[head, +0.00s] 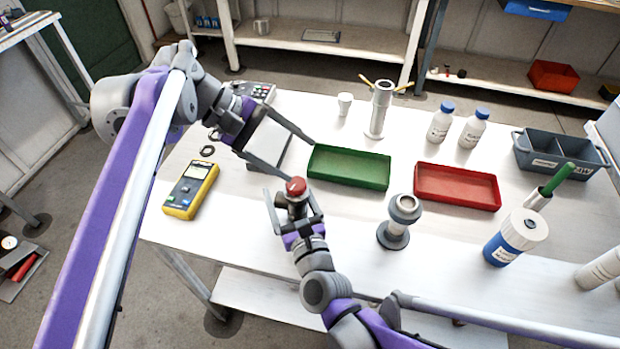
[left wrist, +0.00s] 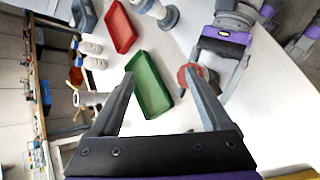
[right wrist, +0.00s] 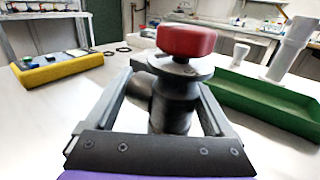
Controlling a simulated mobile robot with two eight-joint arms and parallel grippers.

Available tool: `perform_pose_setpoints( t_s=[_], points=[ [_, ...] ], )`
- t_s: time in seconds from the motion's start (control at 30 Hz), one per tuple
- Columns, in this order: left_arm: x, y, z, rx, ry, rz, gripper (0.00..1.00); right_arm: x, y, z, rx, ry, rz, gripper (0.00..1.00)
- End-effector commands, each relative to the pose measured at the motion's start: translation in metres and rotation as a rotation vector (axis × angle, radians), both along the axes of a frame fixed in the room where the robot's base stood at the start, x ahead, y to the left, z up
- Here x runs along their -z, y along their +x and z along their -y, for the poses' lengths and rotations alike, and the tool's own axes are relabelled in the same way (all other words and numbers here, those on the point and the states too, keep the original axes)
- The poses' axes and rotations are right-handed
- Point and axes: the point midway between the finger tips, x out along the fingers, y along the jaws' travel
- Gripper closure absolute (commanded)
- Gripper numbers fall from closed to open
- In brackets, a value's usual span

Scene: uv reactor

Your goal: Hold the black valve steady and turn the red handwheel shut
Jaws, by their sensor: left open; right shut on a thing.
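The black valve (right wrist: 174,108) stands upright on the white table, with the red handwheel (head: 296,186) on top. My right gripper (head: 293,207) is shut on the valve's body, below the handwheel, with one finger on each side in the right wrist view. My left gripper (head: 301,161) is open and empty, just behind the handwheel in the head view. In the left wrist view the handwheel (left wrist: 188,75) shows at the tip of the right-hand finger, partly hidden by it, not between the fingers. I cannot tell whether that finger touches it.
A green tray (head: 349,184) lies close to the right of the valve, with a red tray (head: 457,205) beyond. A yellow meter (head: 191,190) lies to the left. A grey flanged fitting (head: 394,237) stands right of my right gripper. Bare table lies between meter and valve.

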Motion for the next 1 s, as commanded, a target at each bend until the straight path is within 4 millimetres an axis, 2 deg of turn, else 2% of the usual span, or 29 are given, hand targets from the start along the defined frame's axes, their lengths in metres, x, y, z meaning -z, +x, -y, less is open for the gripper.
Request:
perform_pose_setpoints(
  t_s=[0.27,0.5,0.67,0.8,1.0],
  points=[
    [0.008,-0.002,0.001,0.269,-0.301,0.488,0.19,0.000,0.000,0.000,0.000,0.001,0.000,0.88],
    [0.012,-0.009,-0.012,0.407,-0.466,1.024,0.19,0.000,0.000,0.000,0.000,0.000,0.000,0.88],
    [0.030,-0.015,-0.032,0.460,-0.439,1.408,0.19,0.000,0.000,0.000,0.000,0.000,0.000,0.88],
    [0.052,-0.024,-0.051,0.501,-0.335,1.709,0.19,0.000,0.000,0.000,0.000,0.000,0.000,0.88],
    [0.070,-0.038,-0.069,0.549,-0.179,1.997,0.19,0.000,0.000,0.000,0.000,0.000,0.000,0.88]
  ],
)
